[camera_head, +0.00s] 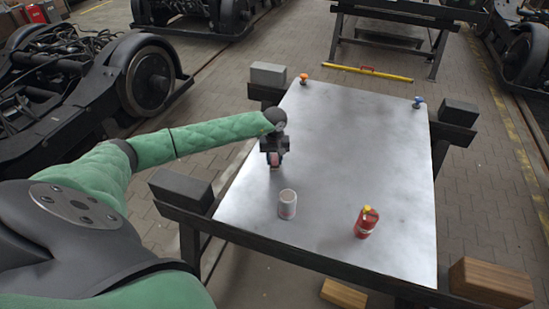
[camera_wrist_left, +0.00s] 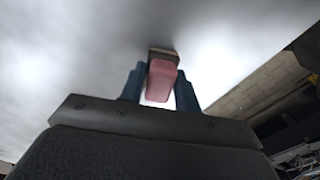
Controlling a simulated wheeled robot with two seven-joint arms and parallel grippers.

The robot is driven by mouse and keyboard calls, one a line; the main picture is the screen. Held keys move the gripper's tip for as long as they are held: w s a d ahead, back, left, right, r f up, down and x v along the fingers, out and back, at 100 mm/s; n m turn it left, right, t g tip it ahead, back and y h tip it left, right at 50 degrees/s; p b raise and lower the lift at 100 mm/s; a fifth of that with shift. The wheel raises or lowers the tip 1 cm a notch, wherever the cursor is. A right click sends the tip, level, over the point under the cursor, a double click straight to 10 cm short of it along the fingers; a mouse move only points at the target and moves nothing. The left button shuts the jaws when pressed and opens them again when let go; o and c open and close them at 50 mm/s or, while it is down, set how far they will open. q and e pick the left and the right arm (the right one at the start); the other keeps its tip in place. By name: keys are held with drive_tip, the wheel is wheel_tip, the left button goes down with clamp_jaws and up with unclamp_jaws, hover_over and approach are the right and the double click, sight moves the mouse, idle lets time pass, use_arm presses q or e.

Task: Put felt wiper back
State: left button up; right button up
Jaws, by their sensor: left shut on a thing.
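My left gripper (camera_head: 274,158) is over the left part of the bare metal plate (camera_head: 350,150). It is shut on the felt wiper (camera_head: 274,160), a small piece with a pinkish-red grip. In the left wrist view the wiper (camera_wrist_left: 162,80) sits between the two blue fingers (camera_wrist_left: 160,88), its grey-brown end pointing away from the palm towards the plate. I cannot tell whether that end touches the plate. My right gripper is not in view.
A white can (camera_head: 288,204) stands just in front of my left gripper. A red bottle with a yellow cap (camera_head: 366,222) stands at the front right. An orange-topped item (camera_head: 303,79) and a blue-topped item (camera_head: 417,102) are at the far corners. The plate's middle and right are clear.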

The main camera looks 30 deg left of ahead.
use_arm(q)
drive_tip(key=shift+f, duration=0.15)
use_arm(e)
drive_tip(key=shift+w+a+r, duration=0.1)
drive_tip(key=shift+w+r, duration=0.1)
use_arm(q)
drive_tip(key=o, duration=0.9)
drive_tip(key=shift+o, duration=0.2)
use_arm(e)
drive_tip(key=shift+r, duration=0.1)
